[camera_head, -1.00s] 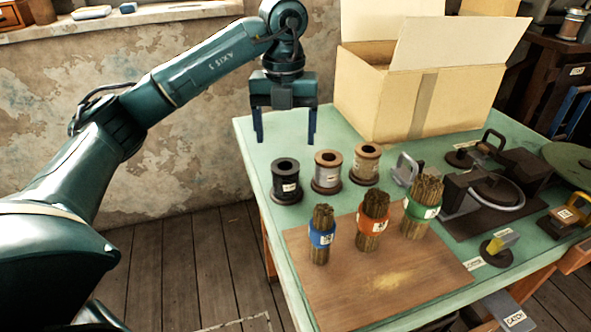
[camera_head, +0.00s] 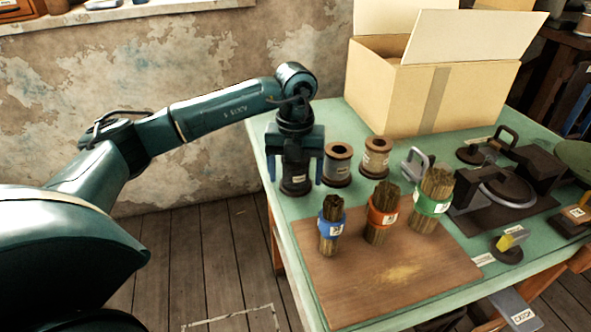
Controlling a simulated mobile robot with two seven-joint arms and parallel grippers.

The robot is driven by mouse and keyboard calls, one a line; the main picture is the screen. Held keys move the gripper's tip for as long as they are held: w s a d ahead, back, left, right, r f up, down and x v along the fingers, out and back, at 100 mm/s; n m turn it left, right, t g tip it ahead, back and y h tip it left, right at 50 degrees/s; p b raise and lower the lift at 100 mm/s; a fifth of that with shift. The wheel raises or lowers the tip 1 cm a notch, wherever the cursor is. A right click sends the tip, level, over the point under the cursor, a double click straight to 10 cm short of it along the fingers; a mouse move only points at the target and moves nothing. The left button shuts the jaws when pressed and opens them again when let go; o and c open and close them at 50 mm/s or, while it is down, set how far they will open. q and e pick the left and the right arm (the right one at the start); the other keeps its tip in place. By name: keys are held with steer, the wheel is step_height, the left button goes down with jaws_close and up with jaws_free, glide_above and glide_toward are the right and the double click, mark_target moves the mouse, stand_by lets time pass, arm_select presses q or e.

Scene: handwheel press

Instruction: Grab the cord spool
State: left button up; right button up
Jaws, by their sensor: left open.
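Three spools stand in a row on the green table. The leftmost, a dark spool (camera_head: 296,186), is mostly hidden behind my left gripper; its lower part and base show. A grey-brown spool (camera_head: 337,166) and a brown spool (camera_head: 376,156) stand to its right. The pictures do not show which one is the cord spool. My left gripper (camera_head: 296,173) is open and points down over the dark spool, one finger on each side of it. Whether the fingers touch it cannot be told. My right gripper is not in view.
Three banded bundles, blue (camera_head: 331,228), red (camera_head: 381,216) and green (camera_head: 431,200), stand upright on or by a wooden board (camera_head: 390,275). An open cardboard box (camera_head: 430,95) stands behind the spools. A handwheel press (camera_head: 505,190) is at the right.

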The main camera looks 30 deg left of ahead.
arm_select(q)
steer(key=shift+c, duration=0.4)
steer(key=c, duration=1)
steer(key=shift+c, duration=0.2)
steer(key=shift+r, duration=0.15)
